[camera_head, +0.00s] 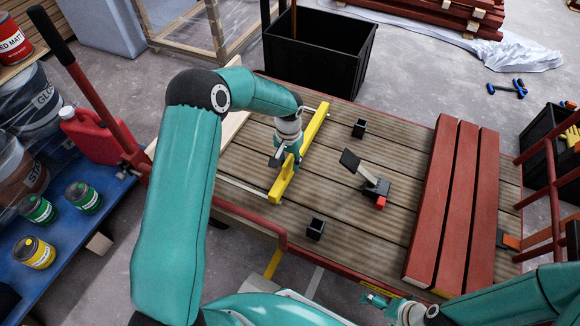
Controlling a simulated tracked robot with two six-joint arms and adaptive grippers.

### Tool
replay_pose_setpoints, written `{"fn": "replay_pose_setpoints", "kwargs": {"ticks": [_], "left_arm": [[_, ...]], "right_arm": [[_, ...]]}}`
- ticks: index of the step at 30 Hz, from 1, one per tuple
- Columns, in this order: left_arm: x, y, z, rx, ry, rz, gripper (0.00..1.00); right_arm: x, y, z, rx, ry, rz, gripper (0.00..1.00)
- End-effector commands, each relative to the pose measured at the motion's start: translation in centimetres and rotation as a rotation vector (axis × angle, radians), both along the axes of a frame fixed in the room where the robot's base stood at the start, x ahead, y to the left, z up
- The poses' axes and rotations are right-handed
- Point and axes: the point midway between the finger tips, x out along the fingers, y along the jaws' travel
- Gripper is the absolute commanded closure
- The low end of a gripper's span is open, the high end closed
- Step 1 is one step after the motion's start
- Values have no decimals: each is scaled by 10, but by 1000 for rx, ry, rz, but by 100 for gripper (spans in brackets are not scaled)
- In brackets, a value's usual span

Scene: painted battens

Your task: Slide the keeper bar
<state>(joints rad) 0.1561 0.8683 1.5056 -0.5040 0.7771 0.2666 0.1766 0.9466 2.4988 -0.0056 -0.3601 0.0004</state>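The yellow bar (310,131), which I take to be the keeper bar, lies slanted across the slatted deck (240,165). My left gripper (287,162) reaches down to the bar's middle from the left, its fingers right at the bar. The fingers are small and partly covered by the wrist, so I cannot tell whether they grip it. My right gripper (374,298) is low at the bottom edge, beyond the deck's front rail and apart from the bar. Its finger opening is unclear.
Red battens (447,205) lie along the deck's right side. A black crate (318,50) stands behind. Paint tins and a red can (92,136) are left.

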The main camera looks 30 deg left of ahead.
Motion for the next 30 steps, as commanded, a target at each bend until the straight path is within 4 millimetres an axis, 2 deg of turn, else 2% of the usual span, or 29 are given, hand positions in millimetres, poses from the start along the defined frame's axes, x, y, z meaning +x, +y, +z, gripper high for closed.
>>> {"fn": "replay_pose_setpoints", "kwargs": {"ticks": [4, 14, 21, 30], "left_arm": [[0, 0, -13, 0, 1, 0, 62], [0, 0, -14, 0, 0, 0, 62], [0, -1, -14, 0, 0, -1, 100], [0, -1, -14, 0, 0, -1, 100]], "right_arm": [[0, 0, -5, 0, 0, 0, 0], [0, 0, -5, 0, 0, 0, 0], [0, 0, -5, 0, 0, 0, 0], [0, 0, -5, 0, 0, 0, 0]]}}
